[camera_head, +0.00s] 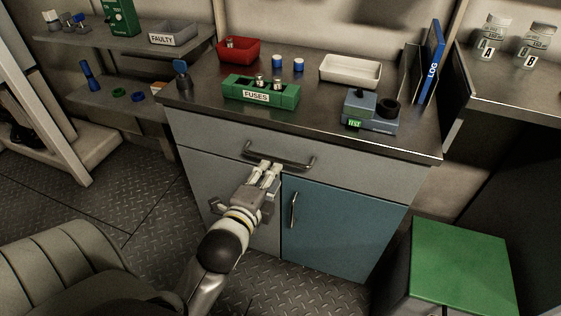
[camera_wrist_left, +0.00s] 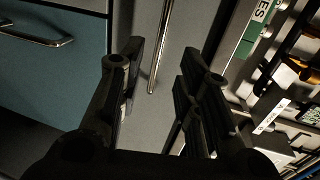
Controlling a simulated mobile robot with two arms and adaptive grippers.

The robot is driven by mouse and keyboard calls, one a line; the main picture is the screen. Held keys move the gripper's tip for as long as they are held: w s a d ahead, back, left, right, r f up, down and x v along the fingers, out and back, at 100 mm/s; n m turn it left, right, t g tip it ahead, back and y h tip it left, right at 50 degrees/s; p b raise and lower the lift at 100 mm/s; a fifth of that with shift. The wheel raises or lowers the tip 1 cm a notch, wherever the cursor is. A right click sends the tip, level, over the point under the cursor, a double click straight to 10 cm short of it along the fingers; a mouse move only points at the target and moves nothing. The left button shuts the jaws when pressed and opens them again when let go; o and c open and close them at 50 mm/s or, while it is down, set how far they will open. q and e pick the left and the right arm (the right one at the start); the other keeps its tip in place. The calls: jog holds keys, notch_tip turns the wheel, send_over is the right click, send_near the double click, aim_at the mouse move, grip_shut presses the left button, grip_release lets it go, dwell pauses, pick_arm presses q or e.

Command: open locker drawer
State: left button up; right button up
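The grey drawer (camera_head: 350,172) is the wide front under the worktop and looks closed, flush with the cabinet. Its horizontal metal bar handle (camera_head: 280,160) runs along the middle of the front. My left gripper (camera_head: 270,166) is just below and in front of the handle. In the left wrist view the gripper (camera_wrist_left: 160,62) is open, its two dark fingers apart. The drawer handle (camera_wrist_left: 160,45) shows in the gap between them, near the tips. I cannot tell whether the fingers touch it. My right gripper is not in view.
A blue door (camera_head: 345,225) with a vertical handle (camera_head: 292,208) lies below the drawer. The worktop holds a green fuses box (camera_head: 260,97), a red bin (camera_head: 238,50), a white tray (camera_head: 350,71) and a tester (camera_head: 372,113). A green-topped stool (camera_head: 463,266) stands at right.

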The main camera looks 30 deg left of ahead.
aim_at(280, 160)
pick_arm(q)
jog(key=shift+b+x, duration=0.6)
jog(key=shift+x, duration=3.6)
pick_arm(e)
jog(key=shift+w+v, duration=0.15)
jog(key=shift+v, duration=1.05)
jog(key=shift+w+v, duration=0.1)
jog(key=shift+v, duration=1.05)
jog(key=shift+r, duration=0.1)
pick_arm(q)
grip_shut()
